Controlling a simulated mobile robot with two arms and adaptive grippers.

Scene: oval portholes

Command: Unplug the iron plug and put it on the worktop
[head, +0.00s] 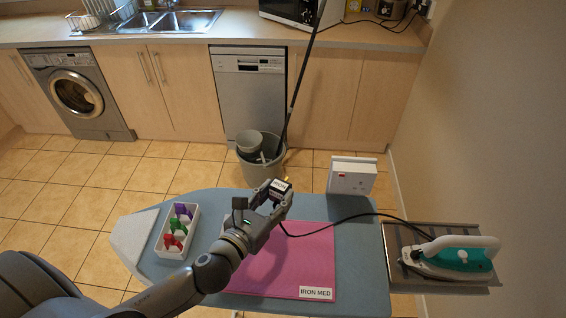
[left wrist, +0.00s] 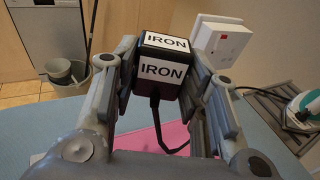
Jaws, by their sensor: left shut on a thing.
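The iron plug (head: 281,186) is a black block with white IRON labels, and it also shows in the left wrist view (left wrist: 163,65). My left gripper (head: 274,197) is shut on it, with a finger on each side. It is held over the ironing board, apart from the socket. The white socket box (head: 352,176) stands at the board's far edge, right of the plug; its face has a red mark. A black cord runs from the plug to the green and white iron (head: 455,257) on its rest. The worktop (head: 200,34) runs along the back. My right gripper is out of view.
The blue ironing board (head: 355,260) carries a pink cloth (head: 290,262) labelled IRON MED and a white tray (head: 177,232) of coloured pegs. A grey bucket (head: 262,168) with a long pole stands behind. A sink and microwave (head: 300,10) are on the worktop.

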